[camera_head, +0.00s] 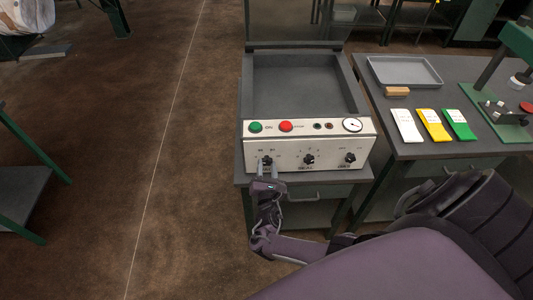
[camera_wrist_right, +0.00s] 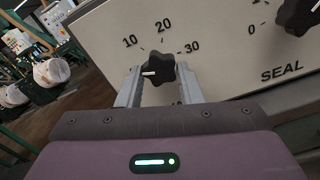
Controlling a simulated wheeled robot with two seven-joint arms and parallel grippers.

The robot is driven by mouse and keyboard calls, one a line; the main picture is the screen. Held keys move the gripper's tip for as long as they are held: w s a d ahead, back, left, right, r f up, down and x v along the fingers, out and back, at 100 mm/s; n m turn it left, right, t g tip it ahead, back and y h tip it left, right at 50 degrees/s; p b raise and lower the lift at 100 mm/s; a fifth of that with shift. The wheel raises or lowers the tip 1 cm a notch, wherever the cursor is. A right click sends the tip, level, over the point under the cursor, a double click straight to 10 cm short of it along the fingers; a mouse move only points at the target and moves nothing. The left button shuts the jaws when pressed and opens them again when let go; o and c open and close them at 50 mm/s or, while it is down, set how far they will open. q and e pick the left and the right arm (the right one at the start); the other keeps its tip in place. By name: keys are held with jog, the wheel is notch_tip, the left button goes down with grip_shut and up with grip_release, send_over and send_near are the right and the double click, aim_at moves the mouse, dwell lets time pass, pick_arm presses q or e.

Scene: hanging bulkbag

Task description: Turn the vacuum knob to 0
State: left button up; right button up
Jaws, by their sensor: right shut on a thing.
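The sealer's control panel (camera_head: 325,164) is white, with three black knobs in a lower row. My right gripper (camera_head: 267,170) reaches up to the leftmost knob (camera_head: 267,160) from the front. In the right wrist view its fingers are shut on this black lobed knob (camera_wrist_right: 158,66), one on each side. The knob's white mark points to the left. Numbers 10, 20 and 30 show around it; its name label and 0 are hidden. The middle knob (camera_head: 308,160), marked SEAL, shows partly in the wrist view (camera_wrist_right: 300,14). My left gripper is in neither view.
A green button (camera_head: 255,127), a red button (camera_head: 286,126) and a gauge (camera_head: 352,125) sit above the knobs. The right knob (camera_head: 350,158) is free. A side table holds a grey tray (camera_head: 404,71) and white, yellow and green packets. Open floor lies left.

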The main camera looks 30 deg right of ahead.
jog(key=shift+n+p, duration=0.35)
jog(key=shift+n, duration=1.55)
jog(key=o, duration=1)
jog(key=p+v, duration=0.1)
jog(key=v, duration=0.6)
jog(key=shift+s+a+f, duration=0.1)
jog(key=shift+s+a, duration=0.1)
jog(key=shift+s, duration=0.15)
